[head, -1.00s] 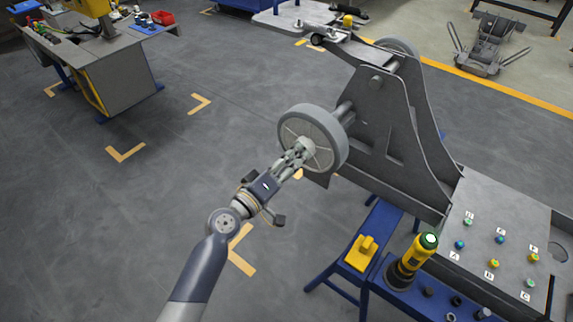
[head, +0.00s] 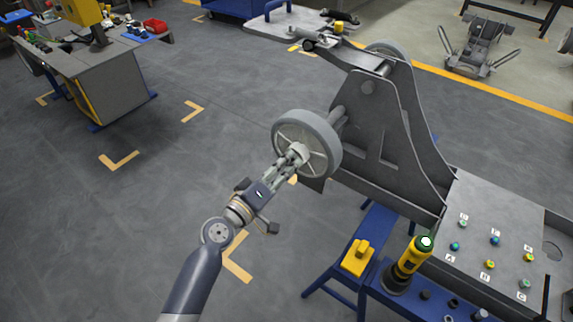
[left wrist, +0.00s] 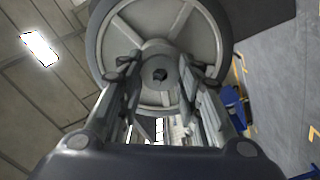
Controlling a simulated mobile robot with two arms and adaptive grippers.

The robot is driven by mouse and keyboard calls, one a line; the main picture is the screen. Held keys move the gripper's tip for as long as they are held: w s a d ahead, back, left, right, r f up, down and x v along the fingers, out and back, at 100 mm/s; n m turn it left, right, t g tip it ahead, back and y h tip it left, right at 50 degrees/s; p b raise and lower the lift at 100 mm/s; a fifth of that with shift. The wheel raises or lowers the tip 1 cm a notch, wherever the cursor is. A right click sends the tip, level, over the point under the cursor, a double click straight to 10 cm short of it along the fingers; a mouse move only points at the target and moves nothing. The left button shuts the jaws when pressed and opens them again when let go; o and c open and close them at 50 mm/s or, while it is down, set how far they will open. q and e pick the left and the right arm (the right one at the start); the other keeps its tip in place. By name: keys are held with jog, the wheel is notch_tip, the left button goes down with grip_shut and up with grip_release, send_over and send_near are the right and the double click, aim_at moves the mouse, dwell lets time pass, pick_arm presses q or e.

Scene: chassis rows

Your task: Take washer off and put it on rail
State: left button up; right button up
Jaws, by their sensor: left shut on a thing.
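A grey wheel (head: 325,135) hangs on the side of the dark metal chassis frame (head: 395,130). My left gripper (head: 297,156) reaches the hub at the wheel's centre, with its fingers closed around a round grey piece there. In the left wrist view this piece, which I take as the washer (left wrist: 160,75), has a dark central hole and sits between the fingertips (left wrist: 158,82) in front of the wheel. Whether it has come clear of the axle cannot be told. The blue rail (head: 405,299) runs below the chassis at the lower right. My right gripper is not in view.
On the rail stand a yellow-black power tool (head: 410,263) and several small dark parts. A yellow block (head: 358,257) sits on the blue support. A grey panel (head: 480,215) carries several coloured knobs. The floor left of the wheel is clear.

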pick_arm(q)
jog(key=shift+v, duration=2.85)
jog(key=shift+s, duration=0.1)
